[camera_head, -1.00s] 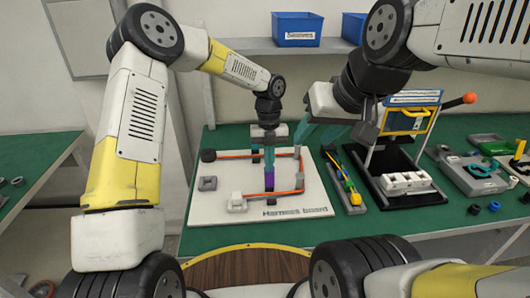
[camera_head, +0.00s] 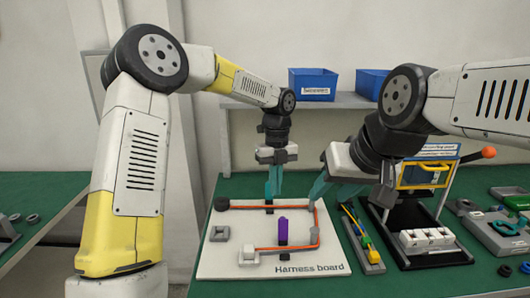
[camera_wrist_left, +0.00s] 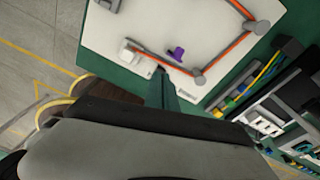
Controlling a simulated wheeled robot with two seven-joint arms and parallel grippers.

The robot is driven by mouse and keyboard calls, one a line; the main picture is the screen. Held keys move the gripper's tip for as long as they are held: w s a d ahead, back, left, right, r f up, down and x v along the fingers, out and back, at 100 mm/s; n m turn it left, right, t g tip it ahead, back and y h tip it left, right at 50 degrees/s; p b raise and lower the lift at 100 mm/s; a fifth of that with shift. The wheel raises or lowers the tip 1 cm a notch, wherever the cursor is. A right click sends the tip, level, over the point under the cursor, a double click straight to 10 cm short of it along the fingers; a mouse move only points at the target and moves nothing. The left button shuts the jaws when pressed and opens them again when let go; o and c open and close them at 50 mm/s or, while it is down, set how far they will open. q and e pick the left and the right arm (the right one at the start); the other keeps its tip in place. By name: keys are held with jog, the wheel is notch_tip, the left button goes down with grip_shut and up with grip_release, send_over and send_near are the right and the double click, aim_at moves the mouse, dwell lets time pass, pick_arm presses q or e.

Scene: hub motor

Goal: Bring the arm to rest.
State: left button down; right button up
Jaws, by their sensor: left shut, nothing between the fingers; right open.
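The white harness board (camera_head: 215,262) lies on the green table. An orange cable (camera_head: 321,228) runs around it through grey holders. A purple piece (camera_head: 283,231) stands upright at the cable's front run; it also shows in the left wrist view (camera_wrist_left: 177,53). My left gripper (camera_head: 273,196) points down above the board's back part, shut and empty, apart from the purple piece. Its teal fingers (camera_wrist_left: 161,90) show in the left wrist view. My right gripper (camera_head: 318,196) is open at the board's back right corner, tilted down to the left; the frames show nothing between its fingers.
Blue bins (camera_head: 312,85) sit on a shelf (camera_head: 345,101) behind. A second green table (camera_head: 45,210) is at far left.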

pick_arm(q)
jog(key=s+a+r+n+t, duration=0.2)
jog(key=s+a+r+n, duration=0.3)
jog(key=a+r+n, duration=0.3)
jog(key=s+a+r+n+t+h, duration=0.1)
jog(key=s+a+r+n+t, duration=0.1)
jog(key=s+a+n, duration=0.3)
jog(key=s+a+r+n+t+h, duration=0.1)
jog(key=s+a+r+n+t, duration=0.2)
jog(key=s+n, duration=0.9)
jog(key=a+n, duration=0.3)
jog(key=n, duration=0.4)
jog(key=shift+s+a, duration=0.15)
jog(key=shift+a, duration=0.1)
